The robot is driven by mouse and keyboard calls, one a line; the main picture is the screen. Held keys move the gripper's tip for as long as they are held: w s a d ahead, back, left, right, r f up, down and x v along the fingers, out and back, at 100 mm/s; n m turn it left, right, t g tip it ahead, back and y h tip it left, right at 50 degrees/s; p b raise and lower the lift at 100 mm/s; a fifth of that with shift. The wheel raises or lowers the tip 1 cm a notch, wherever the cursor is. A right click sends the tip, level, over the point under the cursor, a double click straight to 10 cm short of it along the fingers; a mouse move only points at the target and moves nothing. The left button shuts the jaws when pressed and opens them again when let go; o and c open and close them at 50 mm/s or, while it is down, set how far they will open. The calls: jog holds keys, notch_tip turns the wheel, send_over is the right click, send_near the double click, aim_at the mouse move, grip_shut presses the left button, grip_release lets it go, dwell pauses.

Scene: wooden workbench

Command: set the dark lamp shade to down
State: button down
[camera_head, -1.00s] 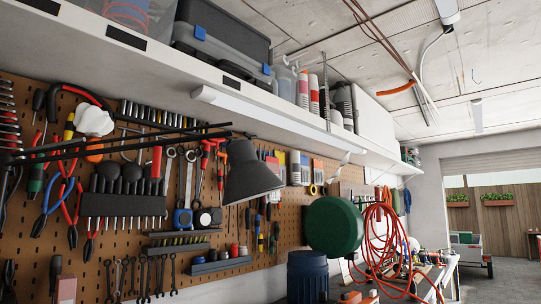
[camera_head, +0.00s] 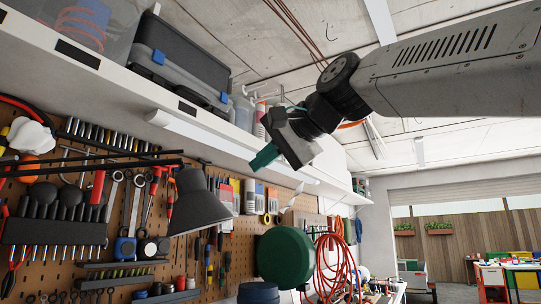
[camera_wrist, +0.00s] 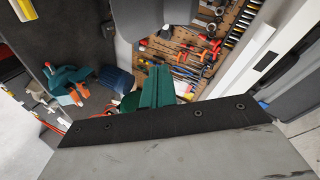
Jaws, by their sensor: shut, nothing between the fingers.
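The dark lamp shade (camera_head: 197,208) hangs from a thin black arm in front of the pegboard in the head view. Its wide rim faces mostly down, with the rim's right side higher. My gripper (camera_head: 263,158) is up and to the right of the shade, apart from it. Its green fingers are together and empty, pointing down-left. The fingers also show in the wrist view (camera_wrist: 158,86). A dark grey shape at the top of the wrist view may be the shade, but I cannot tell.
A long white shelf (camera_head: 225,130) with a light runs above the shade. Tools cover the pegboard (camera_head: 135,200) behind it. A green round thing (camera_head: 286,255) and a red hose (camera_head: 333,270) stand to the right. Open air separates gripper and shade.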

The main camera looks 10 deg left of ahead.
aim_at(225, 210)
jog(key=shift+w+a+f, duration=0.3)
jog(key=shift+a+f, duration=0.4)
jog(key=shift+a, duration=0.45)
jog(key=shift+w+a+f, duration=0.25)
jog(key=shift+a+f, duration=0.4)
jog(key=shift+a, duration=0.55)
jog(key=shift+w+a+f, duration=0.3)
jog(key=shift+a+f, duration=0.4)
jog(key=shift+a, duration=0.45)
jog(key=shift+s+a+f, duration=0.15)
jog(key=shift+a+f, duration=0.3)
jog(key=shift+f, duration=0.05)
jog(key=shift+d, duration=0.1)
